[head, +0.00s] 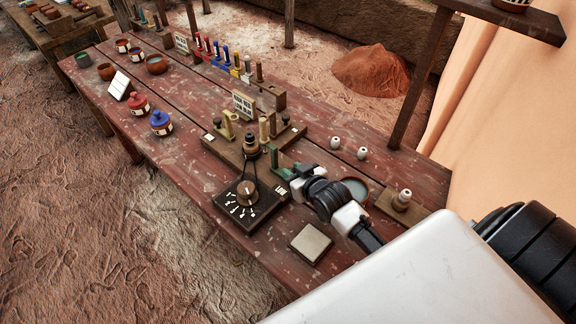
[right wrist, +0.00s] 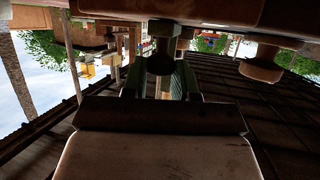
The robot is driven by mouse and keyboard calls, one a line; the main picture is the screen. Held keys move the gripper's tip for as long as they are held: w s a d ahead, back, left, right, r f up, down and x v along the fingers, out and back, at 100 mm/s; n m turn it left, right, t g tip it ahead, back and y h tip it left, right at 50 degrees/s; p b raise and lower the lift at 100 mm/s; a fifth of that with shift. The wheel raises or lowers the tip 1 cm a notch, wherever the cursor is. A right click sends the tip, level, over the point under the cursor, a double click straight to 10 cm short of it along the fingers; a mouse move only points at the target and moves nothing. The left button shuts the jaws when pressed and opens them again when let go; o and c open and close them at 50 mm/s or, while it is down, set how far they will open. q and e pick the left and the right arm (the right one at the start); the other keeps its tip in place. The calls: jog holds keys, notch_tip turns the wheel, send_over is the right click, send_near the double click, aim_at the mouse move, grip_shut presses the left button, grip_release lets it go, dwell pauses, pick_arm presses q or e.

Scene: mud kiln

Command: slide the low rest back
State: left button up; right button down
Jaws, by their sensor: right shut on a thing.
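The low rest, a small green upright piece (head: 274,157), stands at the front right of a wooden board (head: 222,148), near a card reading LOW (head: 281,191). My right gripper (head: 287,173) reaches it from the right and is shut on it. The fingers hide part of the rest. In the right wrist view the green rest (right wrist: 178,82) shows dimly between the fingers, under dark round knobs. My left gripper is not in view.
Yellow rests (head: 228,126) and dark knobs (head: 285,121) are on the board behind.

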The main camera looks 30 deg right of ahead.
jog(key=shift+s+f, duration=0.1)
jog(key=shift+f, duration=0.05)
jog(key=c, duration=1.1)
grip_release()
jog(key=shift+o, duration=1.2)
jog(key=shift+s+d, duration=0.1)
jog(key=shift+s, duration=0.05)
jog(key=v, duration=1.1)
jog(key=shift+b, duration=0.45)
